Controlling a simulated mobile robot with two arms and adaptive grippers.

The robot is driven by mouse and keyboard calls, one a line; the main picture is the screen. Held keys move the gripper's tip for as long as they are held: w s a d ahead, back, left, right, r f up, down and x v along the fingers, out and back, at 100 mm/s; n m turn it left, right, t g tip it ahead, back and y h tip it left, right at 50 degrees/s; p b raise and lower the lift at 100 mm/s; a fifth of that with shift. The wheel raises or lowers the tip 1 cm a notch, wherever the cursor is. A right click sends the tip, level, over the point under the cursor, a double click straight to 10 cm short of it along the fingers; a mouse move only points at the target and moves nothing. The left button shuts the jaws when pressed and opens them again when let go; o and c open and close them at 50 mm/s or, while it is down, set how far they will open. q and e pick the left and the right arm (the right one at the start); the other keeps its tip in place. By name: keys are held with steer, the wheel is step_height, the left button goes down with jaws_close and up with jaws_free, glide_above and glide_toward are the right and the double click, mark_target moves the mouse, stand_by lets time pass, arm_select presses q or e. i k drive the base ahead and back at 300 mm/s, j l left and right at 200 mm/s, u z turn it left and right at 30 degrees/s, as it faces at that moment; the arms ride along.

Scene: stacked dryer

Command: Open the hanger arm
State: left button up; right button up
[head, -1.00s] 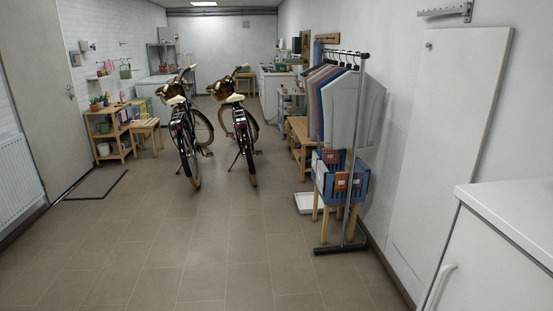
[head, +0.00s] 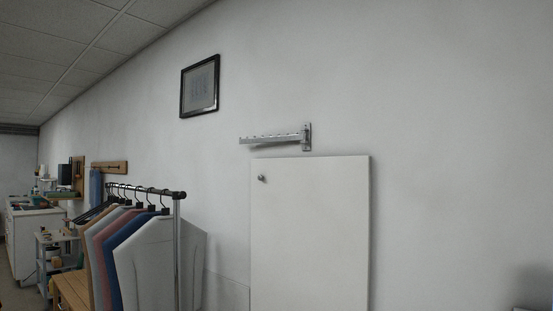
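A metal hanger arm (head: 272,138) is mounted on the white wall, right of centre in the head view. It has a row of small notches or holes, and its wall bracket (head: 307,137) is at its right end. The arm extends left from the bracket and appears to lie close along the wall, folded. Neither of my grippers shows in the head view.
Below the hanger arm is a white panel (head: 310,230) with a small knob. A clothes rack (head: 178,245) with several shirts stands to the left. A framed picture (head: 200,86) hangs above. The wall to the right is bare.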

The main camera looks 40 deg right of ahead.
mark_target(296, 137)
steer(key=i+l+z, duration=0.35)
steer(key=i+z, duration=0.35)
steer(key=i, duration=0.2)
steer(key=i+z, duration=0.3)
steer(key=i, duration=0.2)
steer(key=i+l+z, duration=0.15)
steer(key=k+j+z, duration=0.45)
steer(key=k+z, duration=0.2)
